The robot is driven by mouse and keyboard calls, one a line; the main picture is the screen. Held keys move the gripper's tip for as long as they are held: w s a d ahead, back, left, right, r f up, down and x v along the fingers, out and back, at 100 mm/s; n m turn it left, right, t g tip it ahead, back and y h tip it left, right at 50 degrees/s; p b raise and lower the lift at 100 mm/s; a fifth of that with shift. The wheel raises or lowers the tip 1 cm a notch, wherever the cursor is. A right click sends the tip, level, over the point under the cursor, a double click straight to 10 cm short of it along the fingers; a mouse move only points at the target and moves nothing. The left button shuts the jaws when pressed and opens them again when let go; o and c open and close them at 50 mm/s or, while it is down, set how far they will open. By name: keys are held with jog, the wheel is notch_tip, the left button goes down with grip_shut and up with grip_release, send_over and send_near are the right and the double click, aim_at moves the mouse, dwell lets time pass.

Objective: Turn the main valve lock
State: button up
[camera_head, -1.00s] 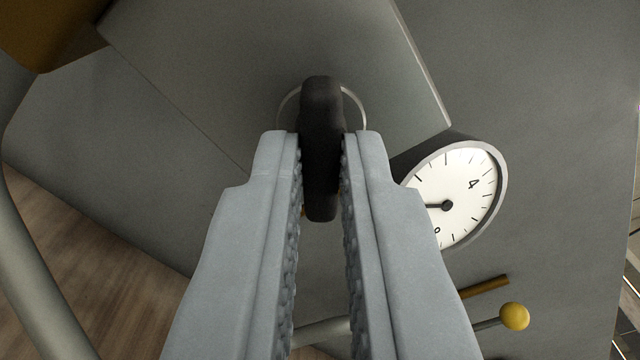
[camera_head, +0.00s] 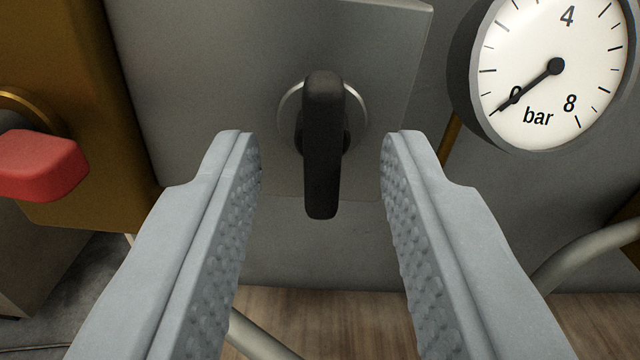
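The main valve lock shows as a black handle (camera_head: 322,170) on a round pale ring, mounted on a grey plate (camera_head: 220,70). The handle points straight up and down in the picture. My gripper (camera_head: 318,150) is open, with one finger to the left of the handle and one to the right. There is a clear gap on both sides, so the fingers do not touch it. Nothing is held between the ribbed finger pads.
A pressure gauge (camera_head: 550,70) marked in bar is at the upper right, its needle near 0. A red knob (camera_head: 42,165) on a brown-yellow block (camera_head: 75,60) sits at the left. A pale pipe (camera_head: 590,250) curves at the right. Wooden floor (camera_head: 330,315) shows below.

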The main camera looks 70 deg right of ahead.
jog(key=shift+a, duration=0.15)
jog(key=shift+v, duration=2.9)
jog(key=v, duration=1.7)
jog(key=s+d+f+n+t+y, duration=0.1)
jog(key=s+d+f+n+y, duration=0.1)
jog(key=s+f+n+y, duration=0.25)
jog(key=s+d+f+n+t+y, duration=0.1)
jog(key=s+d+f+n+y, duration=0.15)
jog(key=s+y, duration=0.4)
jog(key=s+a+r+n+t+y, duration=0.1)
jog(key=s+r+n+t+y, duration=0.2)
jog(key=s, duration=0.5)
jog(key=s+a+r+n+t+y, duration=0.2)
jog(key=s+r+n+t+y, duration=0.1)
jog(key=s+t, duration=0.3)
jog(key=shift+s+a+r, duration=0.2)
jog(key=shift+s+r, duration=0.7)
jog(key=shift+s, duration=0.15)
